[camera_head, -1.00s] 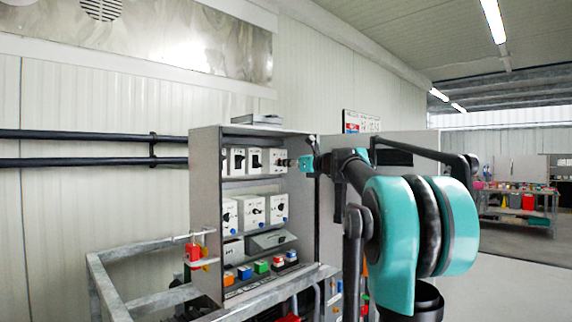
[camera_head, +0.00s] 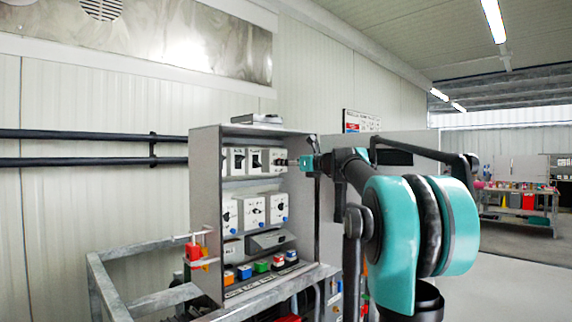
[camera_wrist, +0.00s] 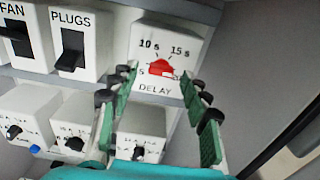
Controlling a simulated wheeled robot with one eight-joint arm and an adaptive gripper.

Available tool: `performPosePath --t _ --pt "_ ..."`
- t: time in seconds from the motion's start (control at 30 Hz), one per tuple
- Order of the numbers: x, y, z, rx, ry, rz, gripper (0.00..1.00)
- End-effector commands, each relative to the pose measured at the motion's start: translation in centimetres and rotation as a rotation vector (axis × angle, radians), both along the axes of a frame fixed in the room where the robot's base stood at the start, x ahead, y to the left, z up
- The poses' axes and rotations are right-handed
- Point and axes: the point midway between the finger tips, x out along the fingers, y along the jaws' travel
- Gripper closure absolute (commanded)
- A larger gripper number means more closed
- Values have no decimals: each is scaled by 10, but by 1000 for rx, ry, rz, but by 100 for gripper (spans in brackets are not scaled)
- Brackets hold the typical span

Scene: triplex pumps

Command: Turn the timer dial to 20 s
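The timer dial is a red knob (camera_wrist: 162,68) on a white box (camera_wrist: 190,42) marked "10 s", "15 s" and "DELAY". A "5" shows at its left, and a label at its right is partly hidden. I cannot clearly tell which mark the knob points to. My gripper (camera_wrist: 159,77) is open, its green-padded fingers on either side of the knob with gaps between. Contact is not visible. In the head view my gripper (camera_head: 291,162) is at the top right box of the cabinet, and the dial is hidden.
Switch boxes marked "FAN" and "PLUGS" (camera_wrist: 72,48) stand left of the timer. More knob boxes (camera_wrist: 142,132) sit on the shelf below.

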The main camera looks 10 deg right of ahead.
Motion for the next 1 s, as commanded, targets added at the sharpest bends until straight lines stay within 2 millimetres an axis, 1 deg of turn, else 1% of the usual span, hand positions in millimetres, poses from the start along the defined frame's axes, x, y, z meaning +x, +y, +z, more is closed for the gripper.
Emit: performPosePath --t 0.17,0.27,0.37,0.7,0.83,1.0 --pt "-1 -1 0 1 -1 0 53" --pt "-6 -5 1 1 -1 -2 53" --pt "-18 -14 0 1 -1 -3 53" --pt "-73 -54 0 0 0 -4 53" --pt "-87 -64 0 0 0 -2 53" --pt "-96 -70 0 0 0 -1 53"
